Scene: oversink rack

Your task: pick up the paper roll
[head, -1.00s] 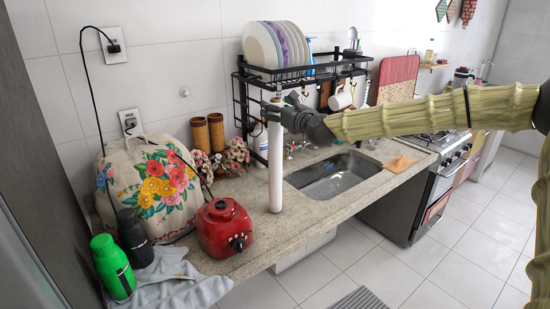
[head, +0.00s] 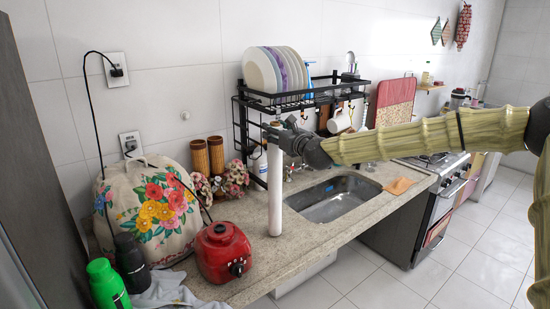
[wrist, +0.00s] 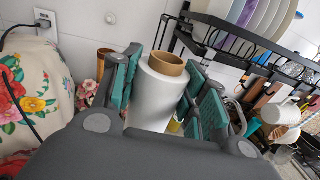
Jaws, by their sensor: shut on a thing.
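The paper roll (head: 275,195) is a tall, thin white cylinder, upright at the front of the counter, left of the sink. I cannot tell whether its lower end touches the counter. My gripper (head: 273,133) comes from the right and is shut around the roll's upper end. In the wrist view, the white roll (wrist: 153,97) with its brown core stands between the teal pads of my gripper (wrist: 160,95). The pads are on either side of it. Part of the roll's lower length is hidden there by the gripper body.
A black rack (head: 300,100) with plates stands just behind the roll, over the sink (head: 335,198). A red appliance (head: 222,252) is close on the left, by a flowered cover (head: 150,215) and dark and green bottles (head: 108,285). Open floor lies in front.

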